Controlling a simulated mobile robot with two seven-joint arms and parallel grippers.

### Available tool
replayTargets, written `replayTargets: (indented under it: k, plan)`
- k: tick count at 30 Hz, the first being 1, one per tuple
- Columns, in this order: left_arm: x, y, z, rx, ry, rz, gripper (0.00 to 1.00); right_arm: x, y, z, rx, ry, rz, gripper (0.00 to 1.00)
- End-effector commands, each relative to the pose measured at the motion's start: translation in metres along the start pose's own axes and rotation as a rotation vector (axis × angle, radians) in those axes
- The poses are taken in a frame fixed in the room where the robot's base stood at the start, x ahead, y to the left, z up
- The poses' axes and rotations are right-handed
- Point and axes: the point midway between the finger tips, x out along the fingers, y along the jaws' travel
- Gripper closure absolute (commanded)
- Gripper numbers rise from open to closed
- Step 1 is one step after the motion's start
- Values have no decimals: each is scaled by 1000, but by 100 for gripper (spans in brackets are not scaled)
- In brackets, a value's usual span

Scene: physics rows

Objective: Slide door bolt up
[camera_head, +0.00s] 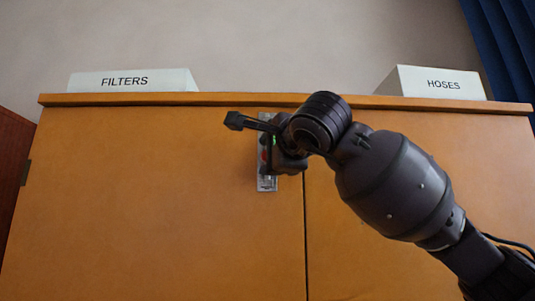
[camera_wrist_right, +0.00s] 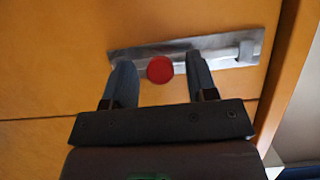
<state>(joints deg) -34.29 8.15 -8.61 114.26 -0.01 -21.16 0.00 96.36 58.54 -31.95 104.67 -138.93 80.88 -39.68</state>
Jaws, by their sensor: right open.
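The door bolt is a narrow metal plate (camera_head: 267,183) upright on the left cabinet door near the seam, just below the cabinet top. It has a round red knob, mostly hidden behind my gripper in the head view. In the right wrist view, the plate (camera_wrist_right: 222,44) lies across the picture, with the red knob (camera_wrist_right: 159,69) left of its middle and a metal bracket (camera_wrist_right: 246,49) near its right end. My right gripper (camera_wrist_right: 160,76) is open, with one finger on each side of the knob and visible gaps between. My left gripper is out of view.
The wooden cabinet (camera_head: 130,200) has two closed doors and a protruding top edge. A box marked FILTERS (camera_head: 135,82) and a box marked HOSES (camera_head: 440,84) stand on top. A dark blue curtain (camera_head: 505,45) hangs at the upper right.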

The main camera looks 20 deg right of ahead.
Motion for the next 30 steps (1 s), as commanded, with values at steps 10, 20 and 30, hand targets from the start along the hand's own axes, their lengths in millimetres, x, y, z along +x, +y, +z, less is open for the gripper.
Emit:
replayTargets:
  k: [10, 20, 30]
  plan:
    - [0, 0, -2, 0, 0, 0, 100, 15, 0, 0, 0, 0, -1, 48]
    - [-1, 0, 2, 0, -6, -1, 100, 14, 0, 0, 0, 0, -1, 74]
    - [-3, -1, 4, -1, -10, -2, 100, 14, 0, 0, 0, 0, 0, 100]
